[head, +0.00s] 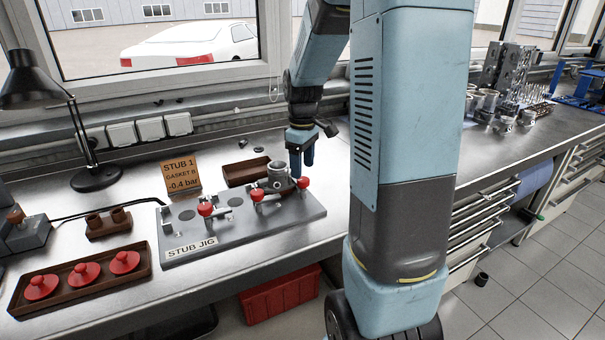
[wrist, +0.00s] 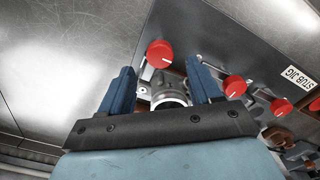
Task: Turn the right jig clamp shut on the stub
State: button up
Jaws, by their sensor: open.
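The stub jig (head: 245,232) is a grey plate on the bench with red-knobbed clamps along its front. The right clamp's red knob (head: 303,183) is at the plate's right end; in the wrist view the knob (wrist: 160,54) has a white mark. The grey metal stub (head: 279,176) stands beside it; its round opening shows in the wrist view (wrist: 168,98). My gripper (head: 302,166) is open and points down above the right clamp. In the wrist view the knob appears between and just beyond the blue fingertips (wrist: 158,72). Contact cannot be told.
The middle clamp's knob (head: 256,196) and left clamp's knob (head: 205,208) stand along the plate. An orange sign (head: 181,176) and a brown tray (head: 246,170) are behind. A wooden tray (head: 143,262) with red caps lies left. Bare bench lies right of the jig.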

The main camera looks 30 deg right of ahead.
notch_tip(320, 180, up, 10)
dwell(0.4)
dwell(0.4)
jog(key=s+a+r+m+t, duration=0.2)
jog(key=s+a, duration=0.3)
jog(key=s, duration=0.5)
jog(key=s+a+r+m+t, duration=0.2)
jog(key=s+a+m, duration=0.3)
jog(key=s, duration=0.6)
jog(key=shift+r+t, duration=0.2)
jog(key=shift+t, duration=0.6)
